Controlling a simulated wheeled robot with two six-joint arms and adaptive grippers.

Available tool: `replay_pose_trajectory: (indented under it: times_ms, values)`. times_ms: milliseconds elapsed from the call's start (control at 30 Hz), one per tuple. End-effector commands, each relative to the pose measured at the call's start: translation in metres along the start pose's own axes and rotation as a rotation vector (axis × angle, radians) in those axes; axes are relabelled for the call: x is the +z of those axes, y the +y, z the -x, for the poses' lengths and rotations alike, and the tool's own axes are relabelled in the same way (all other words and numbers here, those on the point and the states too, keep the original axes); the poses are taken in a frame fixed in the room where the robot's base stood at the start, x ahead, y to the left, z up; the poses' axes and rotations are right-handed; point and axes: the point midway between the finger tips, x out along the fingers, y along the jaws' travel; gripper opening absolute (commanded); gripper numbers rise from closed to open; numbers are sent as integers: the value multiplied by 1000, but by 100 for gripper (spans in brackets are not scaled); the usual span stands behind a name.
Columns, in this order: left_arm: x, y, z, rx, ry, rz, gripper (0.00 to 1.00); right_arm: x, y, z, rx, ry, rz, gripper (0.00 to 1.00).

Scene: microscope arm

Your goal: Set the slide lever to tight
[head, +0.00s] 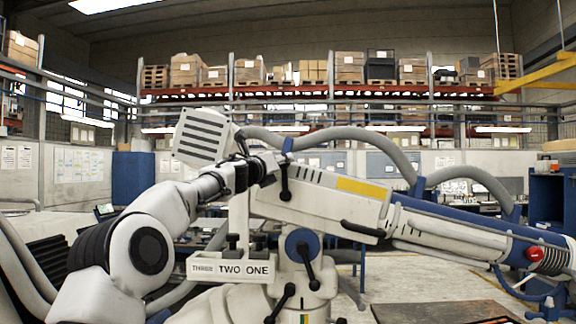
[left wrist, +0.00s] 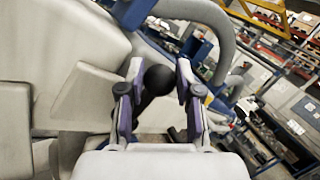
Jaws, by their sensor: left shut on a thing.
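My left gripper (head: 262,168) reaches in from the left to the upper side of the white microscope arm (head: 318,200). It is shut on a black ball-ended lever. In the left wrist view the lever's round knob (left wrist: 157,80) sits between the two fingers. My right gripper is not in view.
A plate reading THREE, TWO, ONE (head: 231,268) with black knobs above it stands below the gripper. A thick grey hose (head: 345,133) arches behind the arm. A blue-and-white arm section (head: 470,235) extends right. Shelves with boxes (head: 300,72) are far back.

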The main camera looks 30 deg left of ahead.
Motion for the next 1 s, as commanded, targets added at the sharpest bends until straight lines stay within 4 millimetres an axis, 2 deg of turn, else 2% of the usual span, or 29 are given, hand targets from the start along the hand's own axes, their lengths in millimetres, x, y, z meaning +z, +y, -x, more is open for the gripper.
replay_pose_trajectory:
  times_ms: [100, 400, 1000]
  values:
    - [0, 10, 1, 0, -25, 44, 0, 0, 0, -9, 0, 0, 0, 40]
    - [6, 20, 5, -8, -73, 134, 0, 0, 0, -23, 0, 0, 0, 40]
    - [9, 25, 6, -13, -108, 200, 0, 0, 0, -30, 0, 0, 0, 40]
